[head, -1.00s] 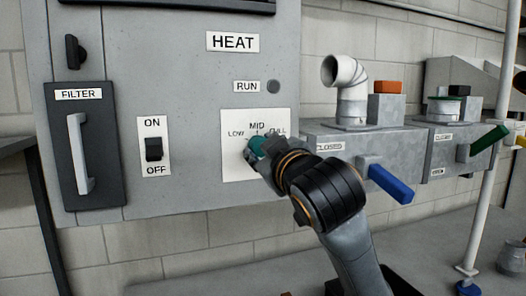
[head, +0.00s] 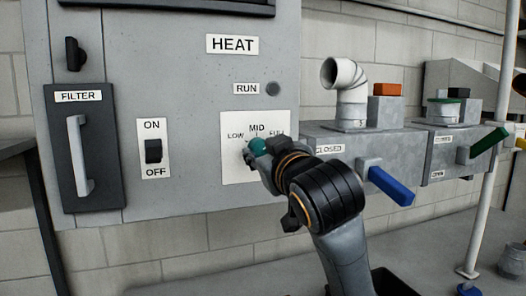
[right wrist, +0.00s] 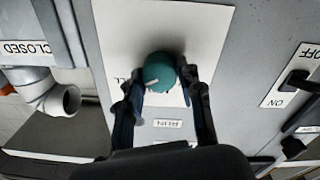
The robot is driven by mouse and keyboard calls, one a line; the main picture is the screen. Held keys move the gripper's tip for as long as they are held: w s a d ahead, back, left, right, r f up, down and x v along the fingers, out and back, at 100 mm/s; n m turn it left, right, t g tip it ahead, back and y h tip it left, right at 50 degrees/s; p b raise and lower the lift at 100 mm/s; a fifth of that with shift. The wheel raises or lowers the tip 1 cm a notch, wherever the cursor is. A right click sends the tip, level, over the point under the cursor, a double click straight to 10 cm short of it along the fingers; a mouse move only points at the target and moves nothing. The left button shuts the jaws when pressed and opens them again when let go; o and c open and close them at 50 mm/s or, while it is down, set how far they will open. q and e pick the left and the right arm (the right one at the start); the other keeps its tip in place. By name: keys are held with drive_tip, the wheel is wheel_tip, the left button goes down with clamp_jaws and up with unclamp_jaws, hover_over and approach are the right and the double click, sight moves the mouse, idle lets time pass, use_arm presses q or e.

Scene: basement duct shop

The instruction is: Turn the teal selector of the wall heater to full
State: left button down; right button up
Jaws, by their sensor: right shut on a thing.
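The teal selector (head: 258,144) sits on a white dial plate (head: 240,172) marked LOW, MID and FULL on the grey wall heater (head: 205,120). My right gripper (head: 261,150) is shut on the selector, partly hiding it and the FULL lettering. In the right wrist view, which is upside down, the two fingers (right wrist: 160,84) stand on either side of the round selector (right wrist: 159,70). A pale mark on the selector lies toward its lower left, on the side of the partly hidden FULL lettering. Its exact setting cannot be told. My left gripper is not in view.
An ON/OFF switch (head: 153,150) and a FILTER panel with a pale handle (head: 80,155) are left of the dial. The round RUN indicator (head: 273,88) above looks dark. Grey duct boxes with a blue lever (head: 390,186) and a green lever (head: 488,143) stand right of my arm.

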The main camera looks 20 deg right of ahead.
drive_tip(key=o, duration=0.9)
drive_tip(key=shift+f, duration=0.15)
drive_tip(key=shift+o, duration=1.4)
drive_tip(key=s, duration=1.2)
drive_tip(key=shift+d+f, duration=0.1)
